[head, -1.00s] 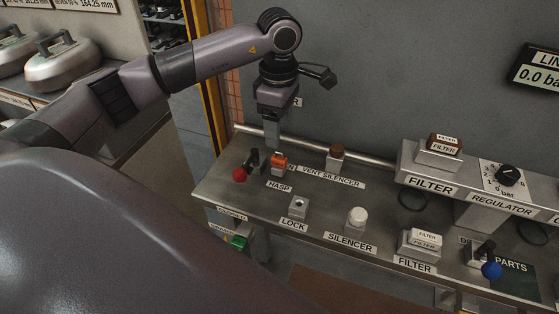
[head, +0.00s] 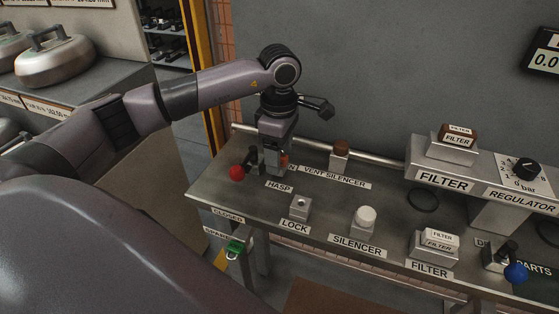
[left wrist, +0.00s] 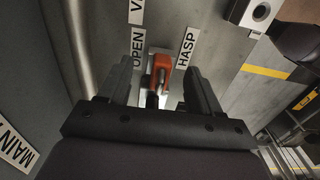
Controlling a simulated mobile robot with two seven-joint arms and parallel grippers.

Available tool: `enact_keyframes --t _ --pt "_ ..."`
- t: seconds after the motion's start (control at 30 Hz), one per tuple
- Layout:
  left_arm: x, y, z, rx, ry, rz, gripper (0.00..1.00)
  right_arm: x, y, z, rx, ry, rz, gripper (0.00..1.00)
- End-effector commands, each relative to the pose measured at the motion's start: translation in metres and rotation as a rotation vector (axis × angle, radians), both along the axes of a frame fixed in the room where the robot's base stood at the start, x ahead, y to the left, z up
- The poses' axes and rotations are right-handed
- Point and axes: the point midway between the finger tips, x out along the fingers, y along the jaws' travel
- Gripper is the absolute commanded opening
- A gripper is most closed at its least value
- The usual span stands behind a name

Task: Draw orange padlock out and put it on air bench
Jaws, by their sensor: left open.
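The orange padlock (head: 284,160) is at the HASP station near the back left of the steel air bench (head: 240,202); in the head view my gripper hides most of it. The left wrist view shows the padlock (left wrist: 161,64) more clearly, beside the HASP label. My left gripper (head: 273,168) points down over it and is open. In the left wrist view its fingers (left wrist: 160,82) stand on either side of the padlock, with gaps visible. My right gripper is not in view.
A red-knobbed lever (head: 237,173) stands just left of the hasp. A green padlock (head: 236,247) hangs at the front-left edge. Bare bench lies left of the lock block.

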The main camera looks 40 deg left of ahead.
Motion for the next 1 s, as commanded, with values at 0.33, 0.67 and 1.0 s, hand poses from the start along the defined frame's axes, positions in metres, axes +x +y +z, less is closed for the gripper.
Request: enact_keyframes --t 0.33,0.67,1.0 --pt "0.0 0.0001 0.0001 0.0 0.0 0.0 0.64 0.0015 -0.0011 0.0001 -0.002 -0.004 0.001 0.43" --pt "-0.0001 0.0 0.0003 -0.001 0.0 0.0 0.64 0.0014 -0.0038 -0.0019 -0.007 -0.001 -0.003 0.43" --pt "0.0 0.0 0.0004 -0.001 0.0 0.0 0.51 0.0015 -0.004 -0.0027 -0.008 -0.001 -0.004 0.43"
